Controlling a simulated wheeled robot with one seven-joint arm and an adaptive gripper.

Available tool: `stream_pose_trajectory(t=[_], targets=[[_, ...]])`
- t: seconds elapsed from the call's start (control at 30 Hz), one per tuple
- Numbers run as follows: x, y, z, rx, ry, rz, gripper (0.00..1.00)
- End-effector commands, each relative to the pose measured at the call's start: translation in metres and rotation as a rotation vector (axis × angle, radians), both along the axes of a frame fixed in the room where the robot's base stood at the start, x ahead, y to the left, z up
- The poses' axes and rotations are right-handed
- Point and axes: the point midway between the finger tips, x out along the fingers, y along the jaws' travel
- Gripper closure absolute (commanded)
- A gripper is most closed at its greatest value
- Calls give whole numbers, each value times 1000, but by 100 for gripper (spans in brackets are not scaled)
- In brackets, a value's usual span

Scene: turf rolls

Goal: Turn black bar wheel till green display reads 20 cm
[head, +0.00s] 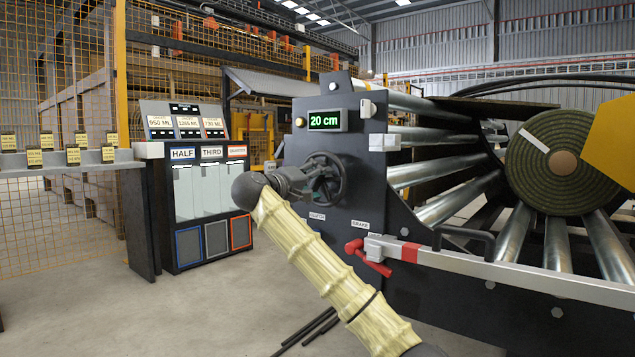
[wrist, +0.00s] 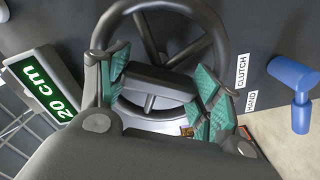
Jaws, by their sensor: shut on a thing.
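The black wheel (head: 342,172) is mounted on the dark panel of the roller machine in the head view. Its round rim and spokes (wrist: 216,35) fill the upper middle of the wrist view. My gripper (head: 306,181) is at the wheel, and its teal-padded fingers (wrist: 162,82) are shut on a black bar-shaped part of it. My fingers hide part of the rim. The green display (head: 328,120) above the wheel reads 20 cm. It also reads 20 cm, tilted, at the left of the wrist view (wrist: 42,88).
A red lever (head: 368,258) sits below and right of the wheel near a BRAKE label. A blue lever (wrist: 296,88) is right of the wheel in the wrist view, near CLUTCH and HAND labels. A turf roll (head: 535,175) lies on the rollers. A bin cabinet (head: 200,200) stands left.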

Motion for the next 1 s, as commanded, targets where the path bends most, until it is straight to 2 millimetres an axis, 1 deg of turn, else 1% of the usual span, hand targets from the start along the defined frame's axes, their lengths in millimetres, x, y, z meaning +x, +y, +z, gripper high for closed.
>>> stream_pose_trajectory(t=[0.03, 0.5, 0.53, 0.6, 0.63, 1.0], targets=[[0, -4, 4, 3, -7, 2, 79], [-3, -16, 3, 8, -11, -11, 79], [-3, -17, 3, 8, -11, -11, 30], [-3, -18, 2, 8, -10, -12, 18], [-3, -18, 2, 8, -9, -13, 14], [-5, -10, 0, 8, -8, -8, 14]])
